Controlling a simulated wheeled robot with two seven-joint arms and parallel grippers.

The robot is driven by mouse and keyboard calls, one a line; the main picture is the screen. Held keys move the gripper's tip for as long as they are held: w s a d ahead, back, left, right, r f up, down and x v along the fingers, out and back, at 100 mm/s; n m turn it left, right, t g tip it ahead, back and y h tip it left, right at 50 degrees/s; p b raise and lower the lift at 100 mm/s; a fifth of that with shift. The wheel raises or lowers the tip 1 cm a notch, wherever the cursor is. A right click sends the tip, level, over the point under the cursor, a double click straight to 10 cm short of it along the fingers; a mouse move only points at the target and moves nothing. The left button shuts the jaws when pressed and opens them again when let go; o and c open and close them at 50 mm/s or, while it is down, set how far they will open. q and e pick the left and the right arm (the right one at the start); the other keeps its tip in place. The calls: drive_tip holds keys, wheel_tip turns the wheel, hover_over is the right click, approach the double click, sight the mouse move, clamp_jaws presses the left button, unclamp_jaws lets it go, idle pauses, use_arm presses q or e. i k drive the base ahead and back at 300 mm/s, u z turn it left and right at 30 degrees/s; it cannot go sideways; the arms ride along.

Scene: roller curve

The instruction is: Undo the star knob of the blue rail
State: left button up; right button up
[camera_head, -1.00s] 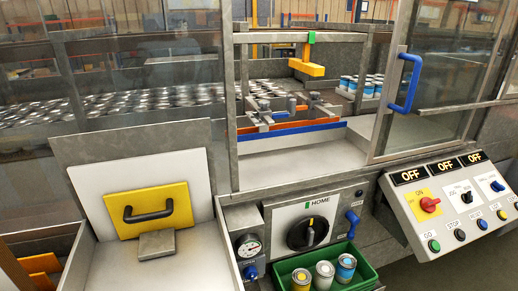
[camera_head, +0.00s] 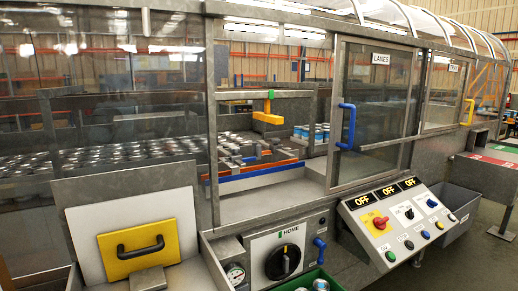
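The blue rail (camera_head: 258,178) lies low inside the machine, behind the open gap in the glazed front. An orange rail (camera_head: 278,168) runs just behind it. Grey metal brackets (camera_head: 240,158) stand behind the rails; the star knob is too small to make out among them. Neither of my grippers is in view.
A glass door with a blue handle (camera_head: 346,126) stands right of the gap. A yellow block (camera_head: 268,117) hangs above the rails. A control panel (camera_head: 400,218) showing OFF signs, a HOME dial (camera_head: 283,262) and a yellow handled plate (camera_head: 138,248) are in front.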

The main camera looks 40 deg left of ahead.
sight(235, 150)
drive_tip(key=z, duration=0.2)
drive_tip(key=i, duration=1.65)
drive_tip(key=u, duration=0.25)
